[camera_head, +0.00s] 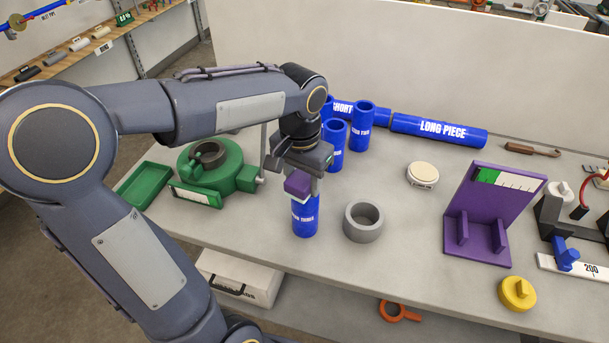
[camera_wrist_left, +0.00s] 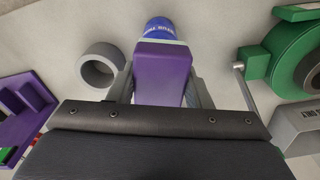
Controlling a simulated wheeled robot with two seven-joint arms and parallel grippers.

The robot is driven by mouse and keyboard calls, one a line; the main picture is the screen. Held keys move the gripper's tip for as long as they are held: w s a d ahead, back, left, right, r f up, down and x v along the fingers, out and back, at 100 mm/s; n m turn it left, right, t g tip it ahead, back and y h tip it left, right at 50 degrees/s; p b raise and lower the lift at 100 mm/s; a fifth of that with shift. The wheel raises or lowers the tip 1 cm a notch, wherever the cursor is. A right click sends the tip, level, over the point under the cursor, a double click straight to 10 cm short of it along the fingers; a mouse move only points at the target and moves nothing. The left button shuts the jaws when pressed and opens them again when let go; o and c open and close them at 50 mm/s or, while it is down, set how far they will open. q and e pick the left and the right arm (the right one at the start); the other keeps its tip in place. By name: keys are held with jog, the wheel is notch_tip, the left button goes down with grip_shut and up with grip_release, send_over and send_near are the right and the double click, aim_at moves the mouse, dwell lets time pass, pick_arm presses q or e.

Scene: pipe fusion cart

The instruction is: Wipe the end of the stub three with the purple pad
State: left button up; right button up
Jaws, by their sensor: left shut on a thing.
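My left gripper (camera_head: 301,178) is shut on the purple pad (camera_head: 298,184). The purple pad also shows between the fingers in the left wrist view (camera_wrist_left: 162,72). Stub three (camera_head: 305,217) is a blue upright cylinder with white lettering, standing on the table directly below the pad. The pad is at its top end and hides most of that end; I cannot tell whether they touch. In the left wrist view the blue stub (camera_wrist_left: 160,28) shows just beyond the pad. My right gripper is not in view.
A grey ring (camera_head: 363,222) stands close to the right of the stub. A green clamp (camera_head: 217,168) and green tray (camera_head: 146,185) are at left. A purple stand (camera_head: 490,212) is at right.

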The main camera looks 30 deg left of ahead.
pick_arm(q)
jog(key=shift+r, duration=0.1)
notch_tip(320, 180, up, 7)
jog(key=p, duration=0.6)
dwell(0.4)
jog(key=s+a, duration=0.1)
jog(key=a, duration=0.6)
jog(key=shift+s+a+p, duration=0.3)
jog(key=shift+s+a, duration=0.1)
dwell(0.4)
